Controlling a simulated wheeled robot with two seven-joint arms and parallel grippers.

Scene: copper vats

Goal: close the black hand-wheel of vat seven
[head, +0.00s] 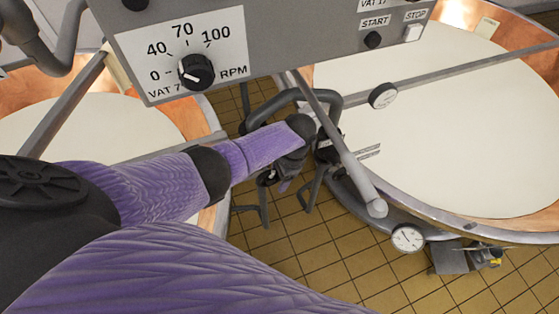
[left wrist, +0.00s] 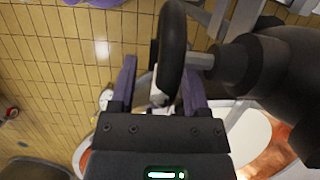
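The black hand-wheel (left wrist: 172,45) shows nearly edge-on in the left wrist view. Its grey stem runs right to a dark valve body (left wrist: 245,62). My left gripper (left wrist: 158,88) is open, with one finger on each side of the wheel's near rim. The rim is closer to the right finger; I cannot tell whether they touch. In the head view my left gripper (head: 285,172) is small and dark between the two vats, and the wheel is hard to make out there. My right gripper is not in view.
A grey control panel (head: 275,50) with a dial (head: 197,71) hangs above. A copper vat with pale liquid (head: 440,120) stands right, another (head: 90,135) left. A bare metal bar (head: 340,150) slants beside my gripper. A gauge (head: 407,238) sits on the right vat. Tiled floor (head: 330,260) shows between them.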

